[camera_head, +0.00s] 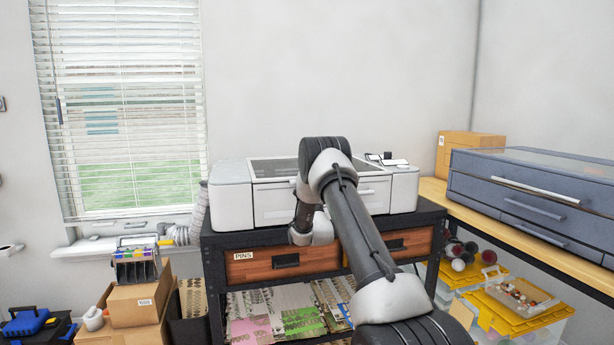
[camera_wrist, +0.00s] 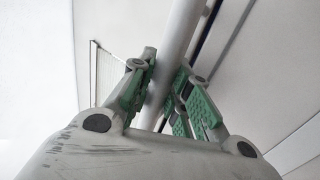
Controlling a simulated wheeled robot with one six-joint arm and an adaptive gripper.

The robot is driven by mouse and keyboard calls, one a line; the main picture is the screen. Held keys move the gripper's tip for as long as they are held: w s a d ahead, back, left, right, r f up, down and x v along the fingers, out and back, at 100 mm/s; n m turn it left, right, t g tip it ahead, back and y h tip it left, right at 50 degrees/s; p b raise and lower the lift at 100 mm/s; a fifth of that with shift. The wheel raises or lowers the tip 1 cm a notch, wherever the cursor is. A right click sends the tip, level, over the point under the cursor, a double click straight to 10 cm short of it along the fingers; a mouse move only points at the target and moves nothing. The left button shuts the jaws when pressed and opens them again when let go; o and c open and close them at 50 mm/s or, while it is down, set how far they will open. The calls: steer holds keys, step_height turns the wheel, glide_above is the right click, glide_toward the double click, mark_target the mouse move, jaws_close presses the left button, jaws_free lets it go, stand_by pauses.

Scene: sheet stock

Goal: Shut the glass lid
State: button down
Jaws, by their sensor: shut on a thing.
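The white machine (camera_head: 232,190) stands on a dark-framed bench, with the glass lid (camera_head: 272,168) on its top. The lid is a dark pane in a pale frame and looks flat or nearly flat; my arm hides its right part, so I cannot tell if it is fully down. In the wrist view my gripper (camera_wrist: 164,84), with green finger pads, is shut on a pale round bar (camera_wrist: 183,30), which looks like a handle. In the head view my arm hides the fingers and that bar.
The bench has wooden drawers (camera_head: 262,266) and sheet stock (camera_head: 262,310) below. A grey-blue drawer cabinet (camera_head: 505,190) and cardboard box (camera_head: 465,150) stand on the wooden counter at right. Yellow-lidded bins (camera_head: 515,310) and boxes (camera_head: 140,300) crowd the floor either side.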

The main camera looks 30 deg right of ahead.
steer(key=c, duration=1.3)
jaws_free()
steer(key=shift+r, duration=0.1)
steer(key=v, duration=1.2)
